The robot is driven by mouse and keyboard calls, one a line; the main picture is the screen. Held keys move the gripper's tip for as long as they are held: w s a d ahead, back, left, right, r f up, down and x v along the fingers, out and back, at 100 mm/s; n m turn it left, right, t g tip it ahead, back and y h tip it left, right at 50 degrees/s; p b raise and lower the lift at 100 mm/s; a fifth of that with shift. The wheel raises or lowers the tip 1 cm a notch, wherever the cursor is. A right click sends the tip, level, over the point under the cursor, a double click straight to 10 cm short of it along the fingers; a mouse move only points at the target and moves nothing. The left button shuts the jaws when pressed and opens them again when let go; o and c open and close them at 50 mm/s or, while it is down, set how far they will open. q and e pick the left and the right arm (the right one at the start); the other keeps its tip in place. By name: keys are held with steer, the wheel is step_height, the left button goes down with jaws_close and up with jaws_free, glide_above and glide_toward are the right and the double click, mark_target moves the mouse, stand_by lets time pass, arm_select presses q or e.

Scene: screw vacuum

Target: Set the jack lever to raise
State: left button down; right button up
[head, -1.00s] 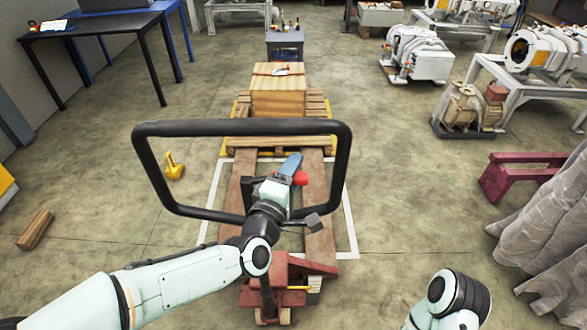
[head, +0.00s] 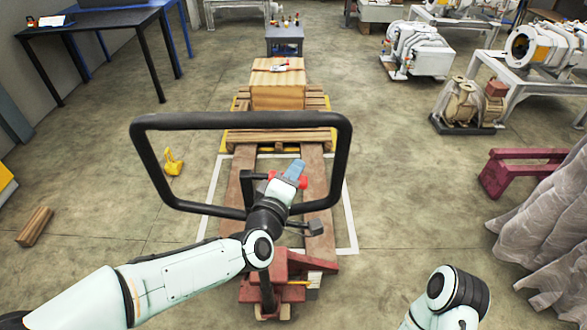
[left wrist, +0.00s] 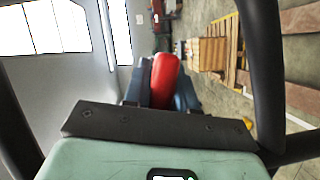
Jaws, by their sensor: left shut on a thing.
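The pallet jack's large black loop handle (head: 341,180) stands upright in front of me in the head view. The red jack lever (head: 303,182) shows inside the loop, partly hidden by my left gripper (head: 291,171). In the left wrist view the red lever (left wrist: 165,80) sits between the blue-grey fingers of my left gripper (left wrist: 160,85), which are shut on it. The jack's red body (head: 285,272) is below, partly behind my left arm. My right gripper is out of view; only part of my right arm shows at the lower right.
The jack's forks (head: 322,205) run toward a wooden pallet (head: 285,142) carrying a wooden crate (head: 278,88). A yellow object (head: 174,162) and a wooden block (head: 34,227) lie on the floor at left. A maroon stand (head: 515,172) and grey drapery (head: 545,235) are at right.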

arm_select(q)
steer(key=shift+f+m, duration=0.3)
steer(key=shift+f, duration=0.1)
steer(key=shift+a, duration=0.1)
steer(key=c, duration=1)
jaws_free()
steer(key=shift+s, duration=0.1)
steer(key=b+v, duration=0.1)
steer(key=v, duration=1.2)
steer(key=shift+r+b, duration=0.15)
steer(key=shift+b, duration=0.15)
steer(key=shift+s, duration=0.1)
